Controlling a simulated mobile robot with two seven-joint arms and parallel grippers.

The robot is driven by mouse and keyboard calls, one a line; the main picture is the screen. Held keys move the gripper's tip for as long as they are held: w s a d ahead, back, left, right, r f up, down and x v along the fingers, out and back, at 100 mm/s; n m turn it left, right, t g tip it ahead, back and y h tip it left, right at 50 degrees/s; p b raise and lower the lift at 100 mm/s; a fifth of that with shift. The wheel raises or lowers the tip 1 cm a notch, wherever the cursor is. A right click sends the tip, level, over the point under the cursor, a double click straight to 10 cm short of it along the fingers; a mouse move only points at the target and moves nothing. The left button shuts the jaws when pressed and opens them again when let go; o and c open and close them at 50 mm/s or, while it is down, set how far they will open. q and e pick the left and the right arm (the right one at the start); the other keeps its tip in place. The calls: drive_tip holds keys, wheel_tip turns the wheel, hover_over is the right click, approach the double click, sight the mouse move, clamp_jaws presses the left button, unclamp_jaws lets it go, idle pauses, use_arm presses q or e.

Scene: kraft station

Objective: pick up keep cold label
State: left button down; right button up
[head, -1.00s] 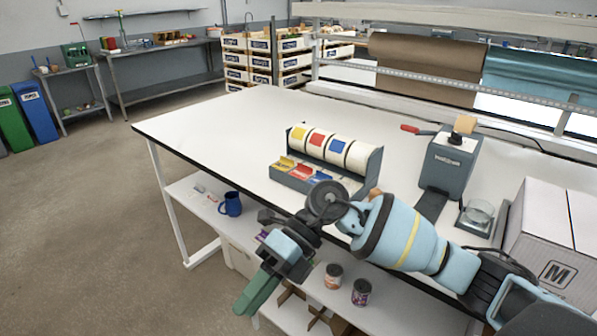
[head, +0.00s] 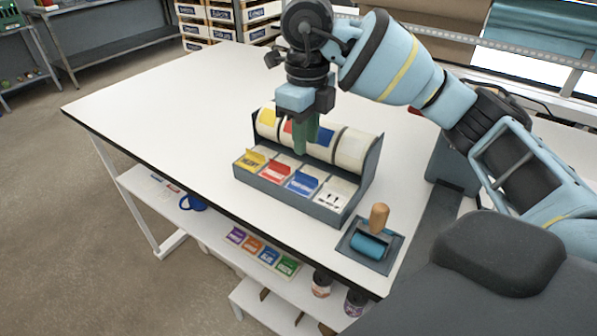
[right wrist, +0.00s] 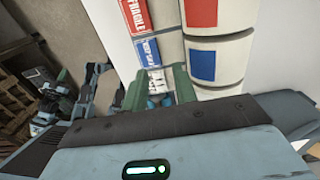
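The label dispenser (head: 318,208) stands on the white table with several rolls and a front row of labels. The blue label (head: 302,183), third from the left, sits in its slot; its lettering is hard to read here. It also shows in the right wrist view (right wrist: 148,50) with white lettering, just beyond the fingertips. My right gripper (head: 305,145) points down above the dispenser, in front of the rolls and behind the blue label. Its green fingers stand apart with nothing seen between them, and they hide part of the rolls. My left gripper is not seen.
A roller with a wooden handle (head: 378,218) stands on a dark pad right of the dispenser. Yellow (head: 250,160) and red (head: 277,172) labels lie left of the blue one, a white one (head: 335,193) right. The table's left part is clear.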

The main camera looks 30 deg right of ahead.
sight(304, 179)
drive_tip(key=shift+a+f, duration=0.15)
drive_tip(key=shift+f, duration=3.7)
clamp_jaws()
